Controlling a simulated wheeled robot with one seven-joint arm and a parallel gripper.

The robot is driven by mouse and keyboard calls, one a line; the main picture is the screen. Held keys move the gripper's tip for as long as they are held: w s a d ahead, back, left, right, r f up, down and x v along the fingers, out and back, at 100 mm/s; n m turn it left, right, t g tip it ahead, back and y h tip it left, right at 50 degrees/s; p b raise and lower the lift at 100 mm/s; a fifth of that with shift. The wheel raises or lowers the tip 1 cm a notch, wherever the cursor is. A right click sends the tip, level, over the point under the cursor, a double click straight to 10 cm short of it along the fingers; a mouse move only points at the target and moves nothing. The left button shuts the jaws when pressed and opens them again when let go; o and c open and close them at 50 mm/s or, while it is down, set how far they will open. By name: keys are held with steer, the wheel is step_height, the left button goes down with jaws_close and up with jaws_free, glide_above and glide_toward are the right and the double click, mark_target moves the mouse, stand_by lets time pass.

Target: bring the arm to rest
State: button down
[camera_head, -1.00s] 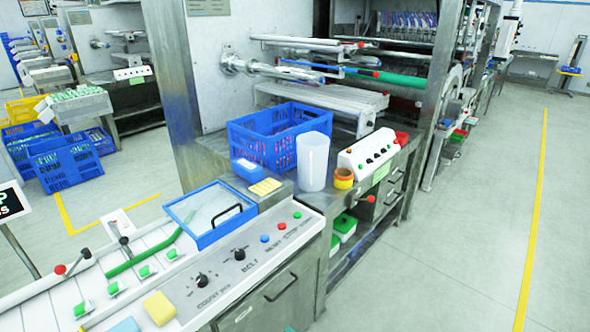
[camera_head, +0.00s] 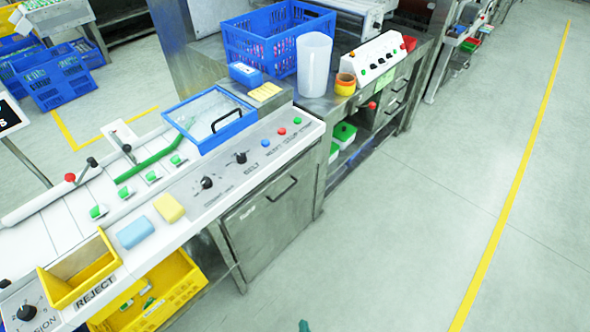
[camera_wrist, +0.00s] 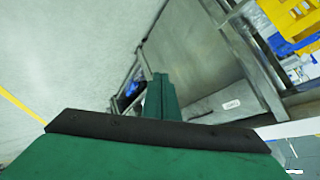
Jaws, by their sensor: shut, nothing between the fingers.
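My gripper (camera_wrist: 160,92) shows in the wrist view as green fingers held together beyond a dark bar. It is shut and empty, and points toward the floor and the side of a metal cabinet (camera_wrist: 195,60). In the head view only a small dark green tip (camera_head: 304,326) shows at the bottom edge, over open floor, apart from the counter. The rest of my arm is out of the head view.
The control counter (camera_head: 215,205) carries a yellow sponge (camera_head: 169,208), a blue sponge (camera_head: 136,232) and a yellow reject tray (camera_head: 85,275). A yellow crate (camera_head: 175,285) sits below. The floor (camera_head: 400,230) on the right is clear.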

steer(key=s+a+r+n+t, duration=0.1)
steer(key=s+r, duration=0.3)
steer(key=r, duration=0.5)
steer(key=s+a+r+n+t+h, duration=0.1)
steer(key=s+r+n+t, duration=0.1)
steer(key=r, duration=0.7)
steer(key=s+a+r+n+t, duration=0.1)
steer(key=s+r, duration=0.4)
steer(key=r, duration=0.5)
steer(key=shift+s+n+t, duration=0.35)
steer(key=shift+n+t, duration=0.15)
steer(key=shift+n, duration=0.5)
